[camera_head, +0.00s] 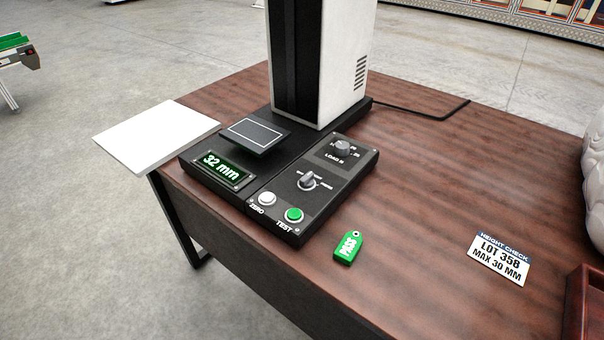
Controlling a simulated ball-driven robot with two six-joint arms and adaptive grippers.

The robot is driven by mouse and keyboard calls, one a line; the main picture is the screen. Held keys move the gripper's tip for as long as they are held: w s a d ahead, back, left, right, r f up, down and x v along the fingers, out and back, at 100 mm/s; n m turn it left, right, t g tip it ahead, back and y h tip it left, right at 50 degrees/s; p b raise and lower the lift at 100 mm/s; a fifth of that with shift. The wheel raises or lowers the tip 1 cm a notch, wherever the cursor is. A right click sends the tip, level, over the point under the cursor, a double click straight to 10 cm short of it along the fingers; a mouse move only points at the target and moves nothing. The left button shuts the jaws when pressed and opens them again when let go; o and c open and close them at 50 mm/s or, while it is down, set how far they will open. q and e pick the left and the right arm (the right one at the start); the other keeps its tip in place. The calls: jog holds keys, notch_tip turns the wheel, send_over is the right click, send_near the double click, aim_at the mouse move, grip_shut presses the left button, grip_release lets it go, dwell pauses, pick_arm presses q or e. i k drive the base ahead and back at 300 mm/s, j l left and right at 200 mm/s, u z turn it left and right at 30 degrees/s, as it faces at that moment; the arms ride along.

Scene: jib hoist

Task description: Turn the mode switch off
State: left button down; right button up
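The mode switch (307,181) is a small dark rotary knob in the middle of the black control panel (339,188). Small labels stand around it; the right one seems to read PRESS and the others are too small to read surely. Its pointer seems to face up towards the middle label, but I cannot tell exactly. Above it is the LOAD N dial (343,148). Below it are a white ZERO button (267,199) and a green TEST button (293,215). A green display (222,169) reads 32 mm. Neither of my grippers is in view.
The tester's tall white and black column (340,60) rises behind the panel. A green PASS tag (348,247) and a HEIGHT CHECK card (499,259) lie on the brown table (430,200). A white sheet (155,136) overhangs the left edge. A red tray (584,310) is at right.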

aim_at(307, 181)
jog(key=k+u, duration=0.2)
jog(key=u, duration=0.15)
jog(key=k+j+u, duration=0.1)
jog(key=u, duration=0.3)
jog(key=k+j+u, duration=0.15)
jog(key=u, duration=0.2)
jog(key=k, duration=0.1)
